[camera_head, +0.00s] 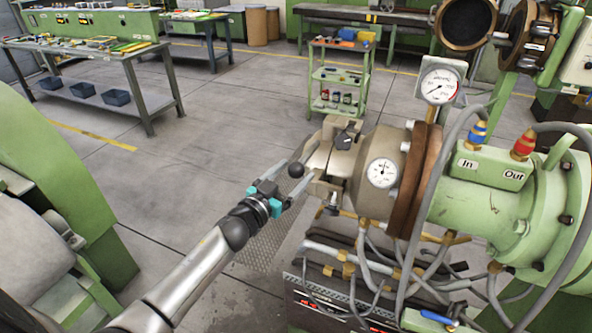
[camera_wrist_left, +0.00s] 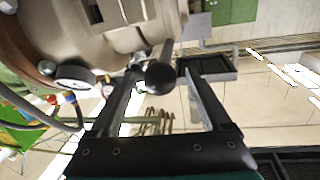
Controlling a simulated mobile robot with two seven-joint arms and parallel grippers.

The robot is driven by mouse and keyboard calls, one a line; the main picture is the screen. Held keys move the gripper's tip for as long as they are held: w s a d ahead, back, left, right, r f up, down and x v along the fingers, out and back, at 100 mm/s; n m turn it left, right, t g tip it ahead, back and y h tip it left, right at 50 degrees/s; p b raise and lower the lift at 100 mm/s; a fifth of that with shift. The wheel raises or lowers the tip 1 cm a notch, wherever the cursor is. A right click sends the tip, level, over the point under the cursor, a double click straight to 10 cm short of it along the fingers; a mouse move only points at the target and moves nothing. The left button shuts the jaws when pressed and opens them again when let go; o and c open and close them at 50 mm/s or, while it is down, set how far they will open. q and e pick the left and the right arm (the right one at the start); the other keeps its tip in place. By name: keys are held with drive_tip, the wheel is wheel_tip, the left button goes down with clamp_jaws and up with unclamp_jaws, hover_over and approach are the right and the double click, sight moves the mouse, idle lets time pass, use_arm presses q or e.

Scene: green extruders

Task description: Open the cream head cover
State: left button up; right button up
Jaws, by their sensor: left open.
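The cream head cover (camera_head: 336,150) sits at the left end of the green extruder (camera_head: 465,200), against its cream barrel, and looks closed. A dark ball-ended handle (camera_head: 296,170) sticks out from it to the left. My left gripper (camera_head: 298,186) is open beside the head, with its fingers pointing at the handle. In the left wrist view the ball (camera_wrist_left: 160,77) shows between the two open fingers (camera_wrist_left: 165,85), in front of the cream head (camera_wrist_left: 110,35). I cannot tell whether a finger touches it. My right gripper is not in view.
A green trolley (camera_head: 340,75) stands behind, and a workbench (camera_head: 90,55) at the back left. Floor between them is clear.

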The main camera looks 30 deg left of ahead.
use_arm(q)
drive_tip(key=shift+w+d, duration=0.1)
drive_tip(key=shift+w, duration=0.7)
drive_tip(key=shift+c, duration=0.3)
clamp_jaws()
